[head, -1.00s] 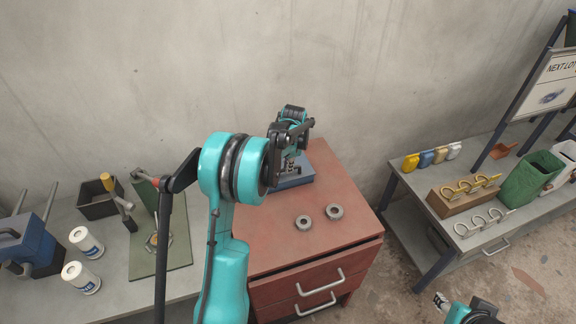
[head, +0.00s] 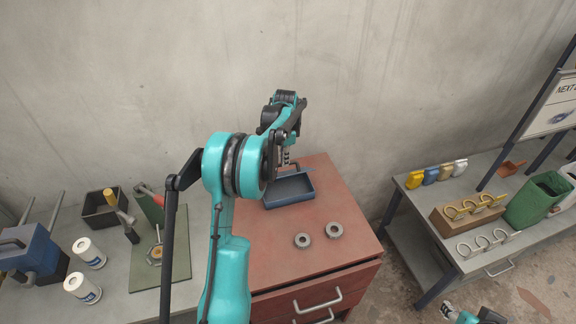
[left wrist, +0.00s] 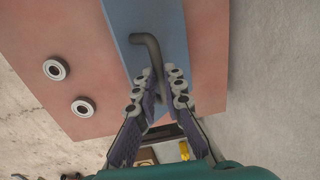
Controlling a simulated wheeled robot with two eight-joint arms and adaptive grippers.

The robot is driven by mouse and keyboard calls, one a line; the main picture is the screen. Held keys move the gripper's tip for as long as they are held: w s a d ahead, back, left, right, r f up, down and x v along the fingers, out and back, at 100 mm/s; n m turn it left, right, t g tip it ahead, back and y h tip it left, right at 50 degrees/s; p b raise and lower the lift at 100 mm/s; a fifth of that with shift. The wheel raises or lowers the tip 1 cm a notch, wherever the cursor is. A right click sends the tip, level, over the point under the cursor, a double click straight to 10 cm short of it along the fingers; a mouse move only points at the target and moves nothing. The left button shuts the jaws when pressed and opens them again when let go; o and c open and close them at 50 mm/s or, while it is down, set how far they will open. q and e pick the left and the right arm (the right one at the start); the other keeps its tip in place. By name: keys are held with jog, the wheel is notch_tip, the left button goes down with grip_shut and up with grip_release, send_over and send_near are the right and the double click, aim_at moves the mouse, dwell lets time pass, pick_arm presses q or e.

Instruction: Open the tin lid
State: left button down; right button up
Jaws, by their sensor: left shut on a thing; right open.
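The blue tin (head: 291,203) stands on the red cabinet with its dark inside showing in the head view. My left gripper (head: 286,160) is above the tin's back part, shut on the bent grey handle of the lid. In the left wrist view the handle (left wrist: 147,45) runs between the fingers of my left gripper (left wrist: 155,88), and the blue lid (left wrist: 122,12) lies behind it. In the head view the lid is mostly hidden, so its exact tilt is unclear. My right gripper (head: 448,309) is open and empty at the bottom edge, away from the tin.
Two grey rings (head: 334,231) lie on the red cabinet top (head: 275,260) in front of the tin. A left bench holds white canisters (head: 88,252) and a green board (head: 172,270). A right bench holds hooks on a block (head: 470,212) and a green bin (head: 537,200). A wall stands behind.

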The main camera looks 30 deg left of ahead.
pick_arm(q)
jog(key=w+a+p, duration=0.2)
jog(key=w+a, duration=0.5)
jog(key=a, duration=0.1)
jog(key=shift+a+f, duration=0.25)
jog(key=shift+f, duration=0.15)
jog(key=c, duration=1.6)
grip_release()
jog(key=shift+f, duration=0.2)
jog(key=shift+w, duration=0.1)
jog(key=shift+r, duration=0.15)
